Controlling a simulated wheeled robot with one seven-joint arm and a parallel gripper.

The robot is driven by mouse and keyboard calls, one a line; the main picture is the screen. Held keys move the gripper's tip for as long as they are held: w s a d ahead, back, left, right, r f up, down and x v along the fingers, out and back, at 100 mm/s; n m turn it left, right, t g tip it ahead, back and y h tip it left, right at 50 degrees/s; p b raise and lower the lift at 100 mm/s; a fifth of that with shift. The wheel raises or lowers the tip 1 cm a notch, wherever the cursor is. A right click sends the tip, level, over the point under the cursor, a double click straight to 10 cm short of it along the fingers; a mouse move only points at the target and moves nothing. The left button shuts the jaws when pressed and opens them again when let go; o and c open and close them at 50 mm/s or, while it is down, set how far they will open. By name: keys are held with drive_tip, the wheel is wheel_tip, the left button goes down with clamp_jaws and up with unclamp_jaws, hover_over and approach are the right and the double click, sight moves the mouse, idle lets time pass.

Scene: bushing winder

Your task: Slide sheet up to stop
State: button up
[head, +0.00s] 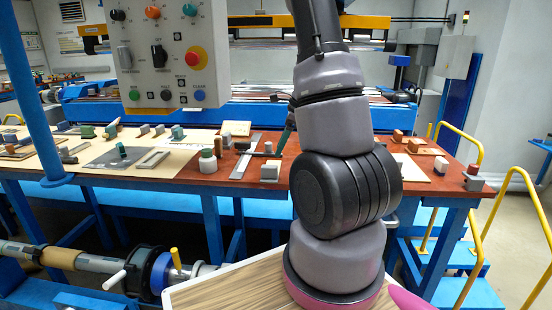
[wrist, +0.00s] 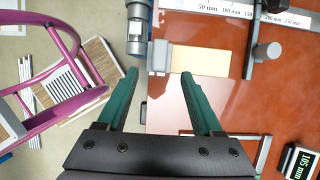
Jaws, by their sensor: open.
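In the wrist view a small beige sheet (wrist: 200,61) lies flat on the red-brown table top, with a pale grey block (wrist: 159,56) against its left edge. A grey bar with a round knob (wrist: 264,51), which looks like the stop, stands right of the sheet, with a narrow gap between them. My gripper (wrist: 160,75) has two green fingers, wide apart and empty. Its tips are just below the block and the sheet's left part in the picture; their height above the table is unclear. In the head view my arm partly covers this area; the block (head: 269,173) shows left of it.
A steel ruler (wrist: 230,10) runs along the top of the wrist view. A small display (wrist: 302,162) reads 105 mm at lower right. A grey cylindrical part (wrist: 138,28) is beyond the left finger.

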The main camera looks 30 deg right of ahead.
sight(271, 166)
drive_tip(key=x, duration=1)
drive_tip(key=shift+c, duration=0.3)
clamp_jaws()
drive_tip(key=shift+w+d, duration=0.65)
drive_tip(key=shift+w, duration=0.3)
drive_tip(key=shift+w+d, duration=0.35)
drive_tip(key=shift+w, duration=0.15)
drive_tip(key=shift+o, duration=0.3)
unclamp_jaws()
